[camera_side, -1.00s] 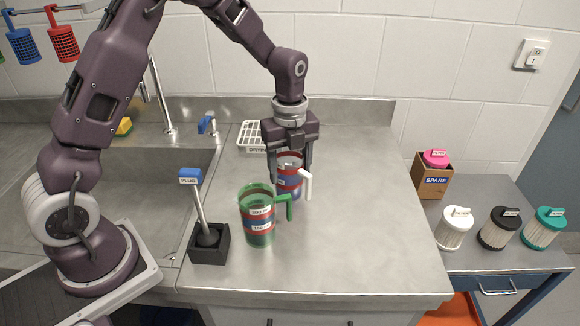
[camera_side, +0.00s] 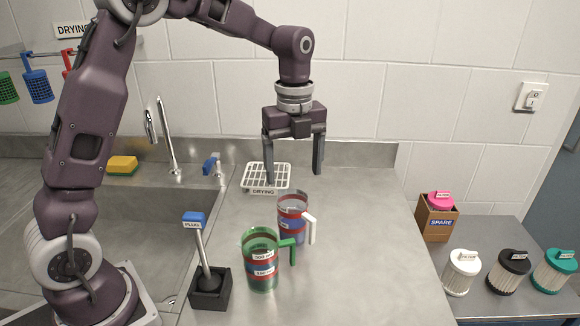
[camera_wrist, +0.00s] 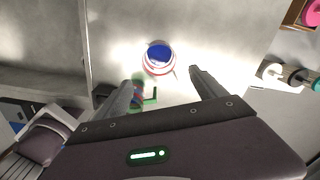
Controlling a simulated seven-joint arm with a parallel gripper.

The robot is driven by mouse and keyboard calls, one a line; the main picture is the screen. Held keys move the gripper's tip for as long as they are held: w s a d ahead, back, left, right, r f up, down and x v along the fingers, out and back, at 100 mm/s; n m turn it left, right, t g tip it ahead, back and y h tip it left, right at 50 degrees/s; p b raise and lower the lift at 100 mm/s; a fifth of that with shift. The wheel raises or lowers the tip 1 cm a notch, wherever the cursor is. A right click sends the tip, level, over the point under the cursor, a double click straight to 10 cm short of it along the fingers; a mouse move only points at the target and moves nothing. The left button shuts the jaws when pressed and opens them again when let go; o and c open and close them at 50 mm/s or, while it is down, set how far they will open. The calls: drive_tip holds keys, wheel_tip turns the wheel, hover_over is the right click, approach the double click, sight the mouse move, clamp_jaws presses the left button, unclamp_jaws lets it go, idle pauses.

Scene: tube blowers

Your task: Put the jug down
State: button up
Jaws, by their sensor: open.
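A clear jug with red and blue bands and a white handle (camera_side: 292,219) stands upright on the steel counter. It also shows from above in the wrist view (camera_wrist: 158,58), with blue inside. A green jug with a green handle (camera_side: 262,262) stands just in front of it and to its left; the wrist view shows it partly hidden behind a finger. My gripper (camera_side: 294,178) is open and empty, above and slightly behind the clear jug, with its fingers pointing down and apart from it.
A white drying rack (camera_side: 266,177) lies behind the jugs. The counter to the right (camera_side: 370,240) is clear. Filters and a SPARE box (camera_side: 437,222) stand on the right-hand cart.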

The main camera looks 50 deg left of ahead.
drive_tip(key=s+d+r+n+t, duration=0.1)
drive_tip(key=s+r+n+t, duration=0.1)
drive_tip(key=s+r+n, duration=0.5)
drive_tip(key=s+d+r+n+t, duration=0.1)
drive_tip(key=s+r+n, duration=0.1)
drive_tip(key=s+n, duration=0.5)
drive_tip(key=s+f+n+t, duration=0.2)
drive_tip(key=s+n, duration=0.6)
drive_tip(key=s, duration=0.4)
drive_tip(key=shift+d+n+t, duration=0.3)
drive_tip(key=shift+o, duration=0.3)
drive_tip(key=shift+w, duration=0.1)
